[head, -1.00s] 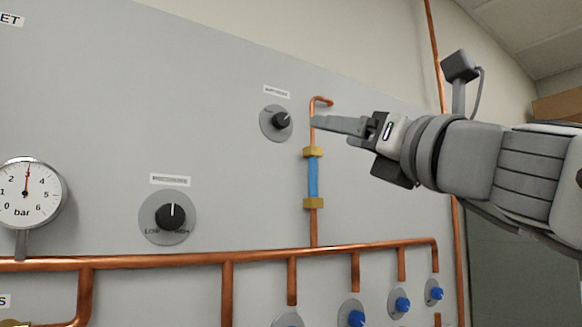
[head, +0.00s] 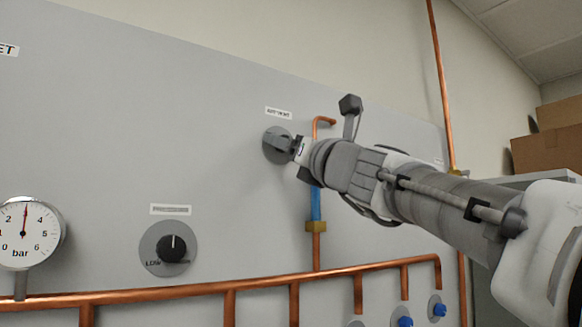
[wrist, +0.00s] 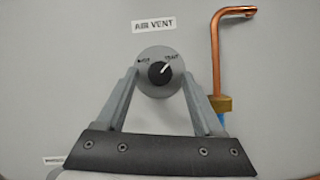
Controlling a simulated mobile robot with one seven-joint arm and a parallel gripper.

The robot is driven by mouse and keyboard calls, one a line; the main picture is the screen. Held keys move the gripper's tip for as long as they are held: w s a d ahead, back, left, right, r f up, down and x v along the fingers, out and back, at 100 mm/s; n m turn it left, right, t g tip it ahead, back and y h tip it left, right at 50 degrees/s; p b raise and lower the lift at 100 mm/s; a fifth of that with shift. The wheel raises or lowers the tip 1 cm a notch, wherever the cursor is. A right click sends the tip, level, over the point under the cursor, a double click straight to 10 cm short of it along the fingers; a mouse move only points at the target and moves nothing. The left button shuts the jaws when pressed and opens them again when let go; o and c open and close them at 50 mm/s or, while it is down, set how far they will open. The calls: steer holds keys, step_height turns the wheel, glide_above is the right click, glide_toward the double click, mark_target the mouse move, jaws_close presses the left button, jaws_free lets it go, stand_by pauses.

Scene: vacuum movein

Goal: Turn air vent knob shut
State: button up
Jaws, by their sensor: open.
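The air vent knob (wrist: 160,73) is a black dial on a round grey plate (wrist: 171,52), under a label reading AIR VENT (wrist: 153,24). Its white pointer line slants up and right, toward the marking on the right side. My gripper (wrist: 159,74) is open in the wrist view, with one finger on each side of the knob. I cannot tell whether the fingers touch it. In the head view my gripper (head: 281,143) is at the plate (head: 270,152) and hides the knob.
A bent copper pipe (wrist: 216,60) with a brass fitting stands close to the right of the knob. A pressure knob (head: 172,248) and a bar gauge (head: 28,232) are lower left. A copper manifold pipe (head: 190,290) runs below. The panel left of the knob is clear.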

steer(key=shift+w+a, duration=0.1)
steer(key=shift+c, duration=0.2)
jaws_close()
steer(key=shift+n+y+b, duration=0.3)
steer(key=shift+n+y, duration=0.1)
steer(key=shift+n, duration=0.2)
steer(key=n+g+y+p, duration=0.1)
steer(key=n+g, duration=0.2)
steer(key=n, duration=0.4)
steer(key=n+g+y+p, duration=0.1)
steer(key=n+g, duration=0.2)
steer(key=n, duration=0.4)
steer(key=d+r+n+g+y+p, duration=0.1)
steer(key=n+g+y, duration=0.1)
steer(key=n, duration=0.6)
steer(key=shift+w+g, duration=0.35)
steer(key=shift+g, duration=0.15)
steer(key=shift+n, duration=0.4)
